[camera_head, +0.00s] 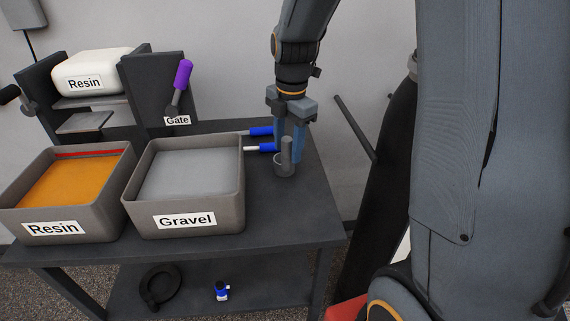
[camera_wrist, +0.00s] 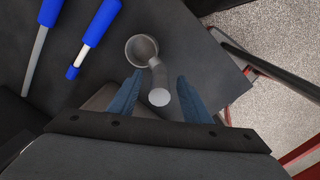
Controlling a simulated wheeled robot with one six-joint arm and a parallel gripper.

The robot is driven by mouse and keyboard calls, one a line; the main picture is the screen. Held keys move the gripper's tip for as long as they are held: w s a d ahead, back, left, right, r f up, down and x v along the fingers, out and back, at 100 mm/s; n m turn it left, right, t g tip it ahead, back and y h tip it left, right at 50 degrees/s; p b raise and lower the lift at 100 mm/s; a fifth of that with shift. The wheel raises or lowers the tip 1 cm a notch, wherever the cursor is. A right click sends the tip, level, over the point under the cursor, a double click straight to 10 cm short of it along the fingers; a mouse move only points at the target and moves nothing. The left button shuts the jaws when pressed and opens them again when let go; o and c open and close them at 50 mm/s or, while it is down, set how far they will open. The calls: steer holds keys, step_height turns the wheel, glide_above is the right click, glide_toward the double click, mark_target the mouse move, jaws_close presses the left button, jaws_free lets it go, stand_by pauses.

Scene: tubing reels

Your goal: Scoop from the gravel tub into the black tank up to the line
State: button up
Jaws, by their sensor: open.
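The gravel tub (camera_head: 184,221) stands on the dark bench, labelled Gravel and filled with grey material. A small grey scoop (camera_head: 284,169) stands at the bench's right end, its handle upright; the wrist view shows its round cup (camera_wrist: 141,50) and handle top (camera_wrist: 159,97). My gripper (camera_head: 289,148) is open, pointing down, with its fingers on either side of the handle; gaps show on both sides in the wrist view (camera_wrist: 158,82). A tall black cylinder (camera_head: 388,150), perhaps the black tank, stands right of the bench, partly hidden by my arm. I see no line on it.
Two blue-handled tools (camera_head: 262,147) lie between the tub and scoop. An orange-filled resin tub (camera_head: 52,228) stands left of the gravel. Behind are a white resin container (camera_head: 92,72) and a purple gate handle (camera_head: 182,75). A black ring (camera_head: 160,288) lies on the lower shelf.

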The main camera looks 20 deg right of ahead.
mark_target(284, 166)
steer(key=shift+f, duration=1.15)
jaws_close()
